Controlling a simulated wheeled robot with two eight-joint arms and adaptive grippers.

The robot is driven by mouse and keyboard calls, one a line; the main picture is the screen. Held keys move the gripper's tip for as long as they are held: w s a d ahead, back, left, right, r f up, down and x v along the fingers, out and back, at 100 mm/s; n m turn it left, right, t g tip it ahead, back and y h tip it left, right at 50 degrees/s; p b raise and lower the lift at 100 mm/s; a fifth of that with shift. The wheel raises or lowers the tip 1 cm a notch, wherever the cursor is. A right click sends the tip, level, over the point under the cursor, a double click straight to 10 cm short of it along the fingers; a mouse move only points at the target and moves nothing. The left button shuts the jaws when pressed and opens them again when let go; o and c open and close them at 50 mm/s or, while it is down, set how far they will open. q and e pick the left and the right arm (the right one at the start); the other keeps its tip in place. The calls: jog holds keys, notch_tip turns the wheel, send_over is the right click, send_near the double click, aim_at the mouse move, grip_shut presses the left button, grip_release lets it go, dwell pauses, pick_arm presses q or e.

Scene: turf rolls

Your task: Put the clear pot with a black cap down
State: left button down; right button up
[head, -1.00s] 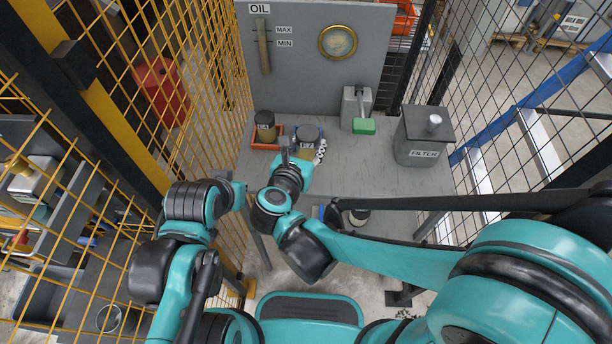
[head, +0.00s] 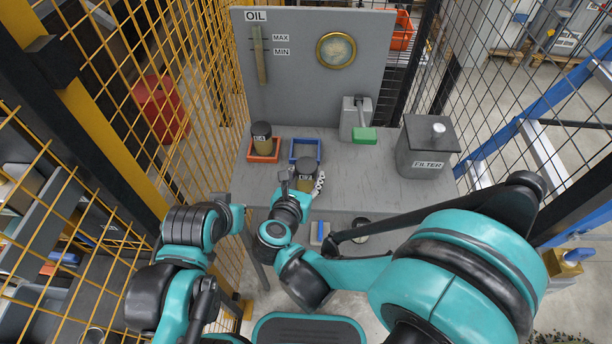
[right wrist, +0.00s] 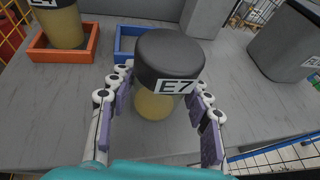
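The clear pot with a black cap (head: 306,168), labelled E7 and holding yellowish contents, is in front of the blue tray (head: 305,142). In the right wrist view the pot (right wrist: 168,62) sits upright between both fingers of my right gripper (right wrist: 160,108), which is closed around it. In the head view my right gripper (head: 302,185) is at the table's front part. Whether the pot's base touches the table is hidden. My left gripper (head: 232,205) is left of the table's front edge, away from the pot; its fingers are too unclear to judge.
A second capped pot (head: 262,134) stands in the orange tray (head: 263,156) at the left. The blue tray looks empty. The table between the right gripper and filter box is clear.

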jog(key=shift+o, duration=0.9)
